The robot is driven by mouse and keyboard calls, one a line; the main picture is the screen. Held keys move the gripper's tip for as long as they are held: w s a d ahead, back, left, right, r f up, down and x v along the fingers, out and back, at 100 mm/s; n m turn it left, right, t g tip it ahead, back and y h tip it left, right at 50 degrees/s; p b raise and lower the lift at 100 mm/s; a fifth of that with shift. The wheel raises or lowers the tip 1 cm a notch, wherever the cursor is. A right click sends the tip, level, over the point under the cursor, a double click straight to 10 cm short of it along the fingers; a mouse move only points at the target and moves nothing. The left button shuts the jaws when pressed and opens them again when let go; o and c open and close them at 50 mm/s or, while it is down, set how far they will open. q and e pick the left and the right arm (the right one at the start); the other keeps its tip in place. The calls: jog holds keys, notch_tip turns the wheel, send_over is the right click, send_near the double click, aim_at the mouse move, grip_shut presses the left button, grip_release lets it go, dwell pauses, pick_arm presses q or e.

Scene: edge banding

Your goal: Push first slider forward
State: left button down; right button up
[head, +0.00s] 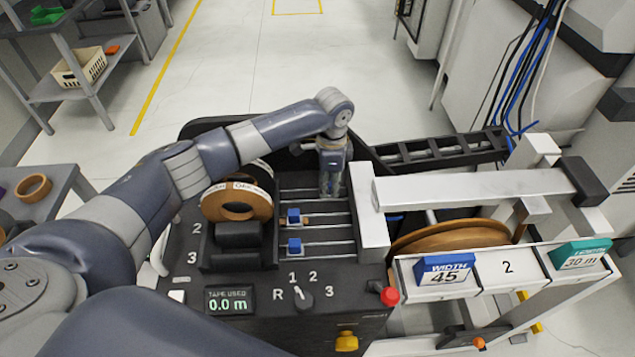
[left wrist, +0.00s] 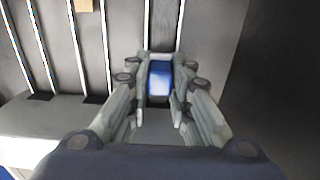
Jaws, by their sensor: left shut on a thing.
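The first slider, a blue block (left wrist: 160,80), sits between the two fingers of my left gripper (left wrist: 160,98) in the left wrist view, on a pair of pale rails. My left gripper (head: 331,184) is shut on it. In the head view the gripper points down at the far rails of the machine's black top, near a grey upright block, and hides this slider. Two other blue sliders, one in the middle (head: 293,215) and one nearest (head: 294,245), sit at the left part of their rails. My right gripper is not in view.
A tape roll (head: 238,200) stands left of the rails. The grey block (head: 368,212) bounds the rails at right. A knob (head: 303,293), a red button (head: 389,296) and a display (head: 231,301) are at the front. A large brown roll (head: 450,237) is at right.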

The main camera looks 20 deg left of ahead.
pick_arm(q)
jog(key=shift+d, duration=0.2)
jog(key=c, duration=1.4)
grip_release()
jog(key=shift+w+d, duration=0.1)
jog(key=shift+w, duration=0.05)
jog(key=shift+c, duration=0.2)
jog(key=shift+r, duration=0.2)
notch_tip(320, 180, up, 12)
jog(key=shift+f, duration=0.2)
